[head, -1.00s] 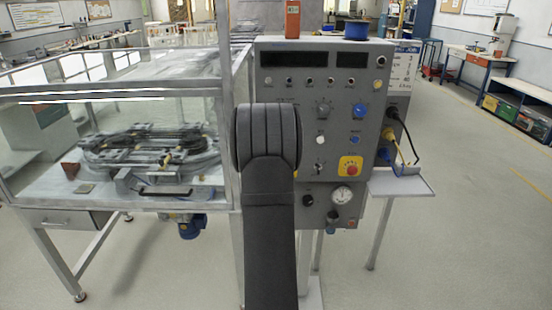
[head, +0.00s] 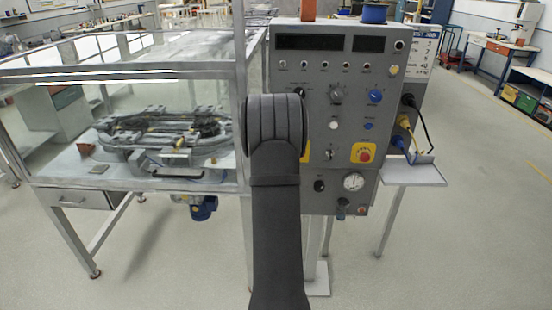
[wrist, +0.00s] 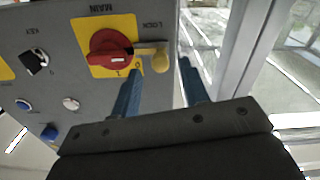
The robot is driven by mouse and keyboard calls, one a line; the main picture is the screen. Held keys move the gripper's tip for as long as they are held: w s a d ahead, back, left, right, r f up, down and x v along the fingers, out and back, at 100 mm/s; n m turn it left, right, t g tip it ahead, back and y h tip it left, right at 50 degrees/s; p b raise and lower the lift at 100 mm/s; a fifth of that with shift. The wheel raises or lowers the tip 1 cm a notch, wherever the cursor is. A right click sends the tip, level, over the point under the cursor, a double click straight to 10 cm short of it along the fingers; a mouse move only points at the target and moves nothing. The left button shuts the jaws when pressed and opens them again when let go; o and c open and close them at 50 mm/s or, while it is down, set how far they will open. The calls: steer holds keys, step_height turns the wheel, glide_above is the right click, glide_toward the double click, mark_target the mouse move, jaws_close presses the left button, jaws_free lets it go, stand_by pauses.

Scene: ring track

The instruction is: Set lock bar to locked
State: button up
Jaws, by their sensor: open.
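My gripper (wrist: 161,70) is open, with two blue fingers. One fingertip is left of the yellow knob and the other right of it, with gaps on both sides. I cannot tell the depth between fingers and knob. In the head view my arm hides the lock bar and gripper.
The grey control panel (head: 350,109) carries several knobs, a red emergency button (head: 365,154) and a gauge. A glazed enclosure (head: 130,185) holding the ring track (head: 165,135) stands left of it. In the wrist view a metal frame post (wrist: 240,50) is close right of the fingers.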

steer(key=shift+w, duration=2.1)
